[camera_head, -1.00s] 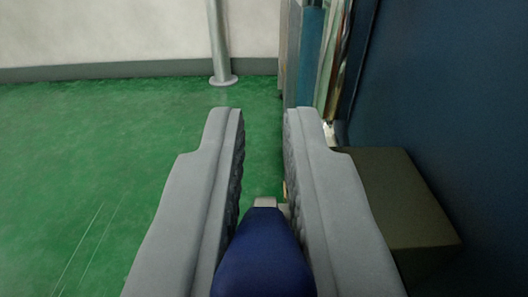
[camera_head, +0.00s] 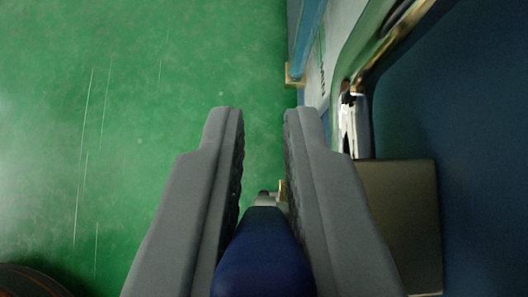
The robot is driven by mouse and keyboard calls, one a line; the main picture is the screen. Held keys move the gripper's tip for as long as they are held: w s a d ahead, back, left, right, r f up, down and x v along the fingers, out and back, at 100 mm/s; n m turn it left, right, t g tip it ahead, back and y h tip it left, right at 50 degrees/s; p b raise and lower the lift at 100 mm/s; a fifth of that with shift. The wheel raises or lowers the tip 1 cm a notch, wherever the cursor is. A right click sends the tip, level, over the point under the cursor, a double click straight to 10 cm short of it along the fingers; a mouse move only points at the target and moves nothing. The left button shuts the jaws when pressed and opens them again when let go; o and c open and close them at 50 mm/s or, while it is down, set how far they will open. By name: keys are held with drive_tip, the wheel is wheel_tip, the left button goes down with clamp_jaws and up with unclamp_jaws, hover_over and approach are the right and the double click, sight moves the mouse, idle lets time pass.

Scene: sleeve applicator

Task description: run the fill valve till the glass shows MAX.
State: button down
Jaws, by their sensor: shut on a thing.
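My gripper (camera_head: 264,112) is shut on a dark blue handle (camera_head: 263,260), which sits between the rear parts of the two grey fingers. I take it for the fill valve's handle. A small metal piece (camera_head: 265,199) shows at the handle's far end, and the rest of the valve is hidden. The fingertips reach past the handle over the floor. Right of the fingers, a pale plate (camera_head: 318,75) with small dark marks shows at a steep slant. I cannot make out the glass, its level or a MAX mark.
A dark blue panel (camera_head: 480,120) fills the right side. An olive box-like block (camera_head: 405,205) juts out close to the right finger. Shiny metal fittings (camera_head: 350,125) stand above it. Green floor (camera_head: 140,120) lies open on the left, with a dark rounded object (camera_head: 30,282) at the bottom left corner.

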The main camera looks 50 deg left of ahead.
drive_tip(key=shift+w+a+h, duration=0.1)
drive_tip(key=shift+w+h, duration=0.05)
drive_tip(key=shift+h, duration=0.15)
idle(0.4)
drive_tip(key=c, duration=1.4)
unclamp_jaws()
drive_tip(key=shift+c, duration=0.2)
